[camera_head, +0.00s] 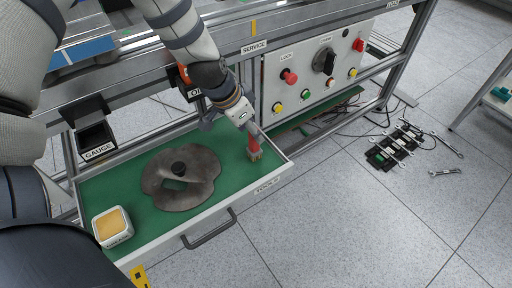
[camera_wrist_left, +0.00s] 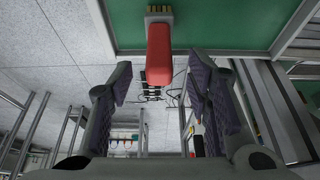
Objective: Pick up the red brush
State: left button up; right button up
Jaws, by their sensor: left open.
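The red brush (camera_head: 253,143) stands bristles-down near the right end of the green-lined open drawer (camera_head: 112,187). In the left wrist view the red handle (camera_wrist_left: 160,52) points toward my gripper, with the tan bristles at the top against the green liner. My left gripper (camera_wrist_left: 160,76) is open, and the handle's end appears between or just beyond its fingertips; contact cannot be told. In the head view my left gripper (camera_head: 246,119) is right above the brush and partly hides it. My right gripper is not in view.
The drawer also holds a flat dark grey part (camera_head: 183,178) and a white tin with yellow contents (camera_head: 113,227). A control panel (camera_head: 315,69) stands behind the drawer's right end. Tools and a dark rack (camera_head: 394,148) lie on the floor at right.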

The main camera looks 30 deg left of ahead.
aim_at(254, 144)
pick_arm(q)
jog(key=x, duration=0.2)
jog(key=shift+s+f, duration=0.1)
jog(key=shift+f, duration=0.25)
jog(key=shift+d+f, duration=0.1)
jog(key=shift+f, duration=0.1)
jog(key=shift+w+r, duration=0.2)
jog(key=shift+w, duration=0.05)
jog(key=shift+c, duration=0.6)
grip_shut()
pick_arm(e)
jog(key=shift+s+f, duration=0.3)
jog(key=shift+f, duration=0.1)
